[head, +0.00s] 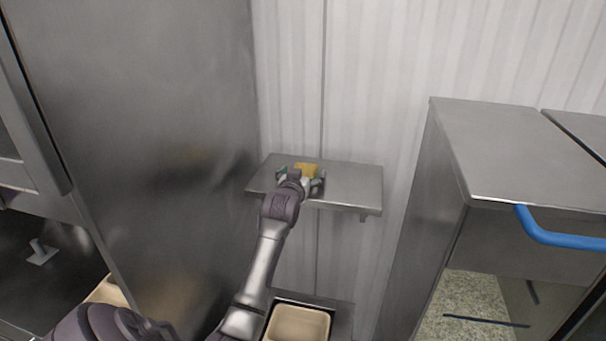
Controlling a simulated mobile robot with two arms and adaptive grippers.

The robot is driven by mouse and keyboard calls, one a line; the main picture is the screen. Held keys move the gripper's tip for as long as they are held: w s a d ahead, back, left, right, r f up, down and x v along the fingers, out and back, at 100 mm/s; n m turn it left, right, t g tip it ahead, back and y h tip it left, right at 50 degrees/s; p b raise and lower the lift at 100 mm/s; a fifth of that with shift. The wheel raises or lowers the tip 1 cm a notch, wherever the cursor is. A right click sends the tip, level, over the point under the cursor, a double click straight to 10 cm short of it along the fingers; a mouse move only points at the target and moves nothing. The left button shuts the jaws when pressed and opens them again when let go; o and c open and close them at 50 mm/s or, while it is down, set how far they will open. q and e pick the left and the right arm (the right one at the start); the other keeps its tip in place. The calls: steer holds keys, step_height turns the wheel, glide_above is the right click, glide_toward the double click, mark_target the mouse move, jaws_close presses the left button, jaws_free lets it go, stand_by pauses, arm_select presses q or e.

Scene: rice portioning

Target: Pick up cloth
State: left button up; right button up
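A yellow folded piece, which looks like the cloth (307,169), lies at the back of a small metal wall shelf (352,188). My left gripper (301,180) is over the shelf, just in front of the yellow cloth in the picture. Its fingers look spread apart, one on each side of the cloth's near edge. The gripper hides the near part of the cloth, and I cannot tell whether they touch. My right gripper is not in view.
A tall steel cabinet (150,130) stands close on the left. A steel counter with a blue handle (560,240) is on the right. A beige tray (298,325) sits below the shelf.

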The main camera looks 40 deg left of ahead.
arm_select(q)
steer(key=c, duration=0.8)
steer(key=shift+r+b, duration=0.35)
steer(key=shift+r, duration=0.1)
step_height(320, 180, up, 2)
steer(key=shift+r+b, duration=0.25)
steer(key=shift+b, duration=0.55)
steer(key=s+d+r+b, duration=0.1)
steer(key=d+r, duration=0.1)
steer(key=d, duration=0.1)
steer(key=s+d+r+b, duration=0.1)
steer(key=d+r, duration=0.1)
steer(key=d, duration=0.1)
steer(key=s+d+r+b, duration=0.1)
steer(key=d+r, duration=0.1)
steer(key=d, duration=0.1)
steer(key=shift+d+r+b, duration=0.25)
steer(key=shift+d+b, duration=0.1)
steer(key=shift+c, duration=0.3)
steer(key=shift+s+d+r, duration=0.2)
steer(key=shift+d+r, duration=0.35)
steer(key=shift+d, duration=0.2)
steer(key=shift+c, duration=0.2)
